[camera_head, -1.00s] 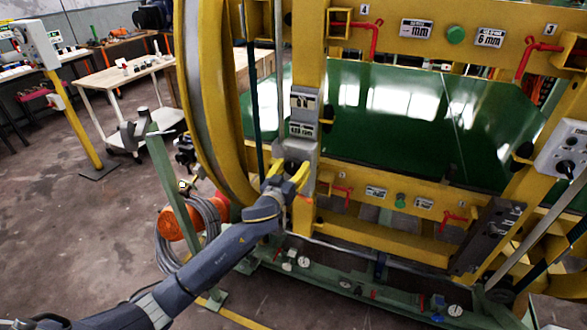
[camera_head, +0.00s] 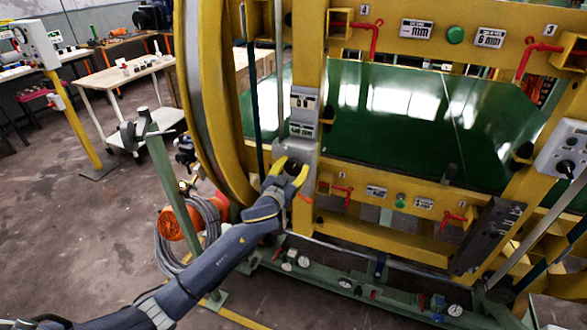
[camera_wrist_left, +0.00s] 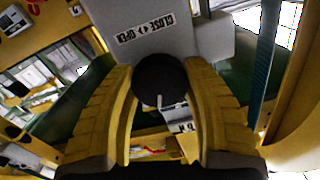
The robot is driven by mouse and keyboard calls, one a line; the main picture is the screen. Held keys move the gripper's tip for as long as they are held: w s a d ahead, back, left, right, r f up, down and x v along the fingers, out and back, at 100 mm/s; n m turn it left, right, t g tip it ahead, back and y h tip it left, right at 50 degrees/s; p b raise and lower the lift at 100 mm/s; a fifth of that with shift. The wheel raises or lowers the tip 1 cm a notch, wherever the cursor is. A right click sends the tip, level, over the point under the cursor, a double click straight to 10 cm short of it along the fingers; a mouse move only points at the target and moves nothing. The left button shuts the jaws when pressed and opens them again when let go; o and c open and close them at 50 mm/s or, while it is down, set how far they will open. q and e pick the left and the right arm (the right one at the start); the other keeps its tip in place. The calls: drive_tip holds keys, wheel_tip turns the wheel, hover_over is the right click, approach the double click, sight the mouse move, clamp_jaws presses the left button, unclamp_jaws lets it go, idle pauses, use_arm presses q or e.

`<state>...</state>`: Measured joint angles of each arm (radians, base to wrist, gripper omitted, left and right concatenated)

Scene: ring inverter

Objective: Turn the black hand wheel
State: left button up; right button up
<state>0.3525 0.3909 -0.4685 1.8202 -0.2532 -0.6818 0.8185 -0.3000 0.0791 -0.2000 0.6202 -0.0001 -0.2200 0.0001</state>
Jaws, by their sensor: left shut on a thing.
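The black hand wheel (camera_wrist_left: 160,82) shows in the left wrist view as a round dark knob with a pale mark on its face. It sits below a grey plate (camera_wrist_left: 150,30) labelled "CLOSE OPEN". My left gripper (camera_wrist_left: 160,100) has one yellow finger on each side of the wheel and is shut on it. In the head view my left gripper (camera_head: 291,172) is at the grey box on the yellow upright, and the wheel (camera_head: 292,166) is mostly hidden between the fingers. My right gripper is not in view.
The yellow ring frame (camera_head: 215,100) stands close left of the gripper. A green panel (camera_head: 400,115) fills the frame behind. Red handles (camera_head: 342,190) lie to the right. A coiled cable (camera_head: 190,235) hangs below left.

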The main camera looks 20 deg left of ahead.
use_arm(q)
drive_tip(key=m, duration=0.5)
drive_tip(key=shift+m, duration=0.3)
drive_tip(key=m, duration=0.4)
drive_tip(key=shift+m, duration=0.3)
drive_tip(key=m, duration=1)
drive_tip(key=shift+m, duration=0.4)
drive_tip(key=m, duration=0.4)
drive_tip(key=shift+r+m, duration=0.1)
drive_tip(key=shift+m, duration=0.2)
drive_tip(key=m, duration=1)
drive_tip(key=shift+m, duration=0.4)
drive_tip(key=m, duration=0.5)
